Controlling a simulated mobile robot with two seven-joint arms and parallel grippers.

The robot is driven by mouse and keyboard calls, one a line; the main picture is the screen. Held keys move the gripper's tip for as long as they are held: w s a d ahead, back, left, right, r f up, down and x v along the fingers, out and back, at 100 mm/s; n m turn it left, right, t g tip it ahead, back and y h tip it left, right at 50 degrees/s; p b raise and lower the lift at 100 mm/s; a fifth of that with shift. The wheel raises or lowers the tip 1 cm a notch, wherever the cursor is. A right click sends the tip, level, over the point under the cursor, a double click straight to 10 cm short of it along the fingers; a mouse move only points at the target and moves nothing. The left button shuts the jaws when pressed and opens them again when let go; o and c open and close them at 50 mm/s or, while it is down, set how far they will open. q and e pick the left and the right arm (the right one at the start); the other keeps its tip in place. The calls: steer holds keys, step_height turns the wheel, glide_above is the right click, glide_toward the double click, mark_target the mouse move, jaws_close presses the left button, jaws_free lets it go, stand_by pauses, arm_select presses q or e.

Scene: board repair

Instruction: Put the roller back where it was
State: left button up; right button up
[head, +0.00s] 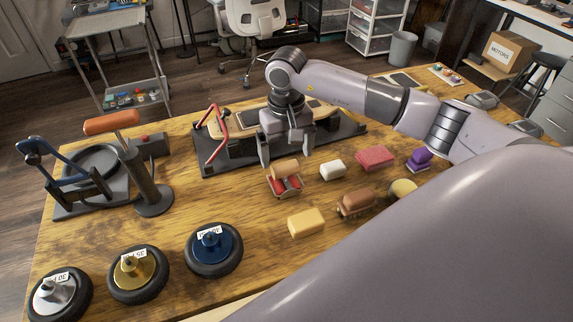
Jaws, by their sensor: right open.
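My right gripper (286,157) points down at the front edge of a dark stand, with its fingers open and apart. Just below and between the fingertips, a small piece with a tan cylindrical top (285,168) and red parts in a metal frame sits on the wooden table (200,195); it may be the roller. I cannot tell whether the fingers touch it. A brown block-like piece (356,201) lies to its right. An orange handle (111,122) tops a dark post at left. My left gripper is not in view.
The dark stand (345,132), with a board and a red clamp handle (219,135), lies behind the gripper. White (333,169), red (375,158), purple (420,159) and yellow (306,222) pieces lie right. Three wheels (214,262) line the front left. Bare table lies between.

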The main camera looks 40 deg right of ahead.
step_height(320, 180, up, 7)
stand_by(0.3)
stand_by(0.5)
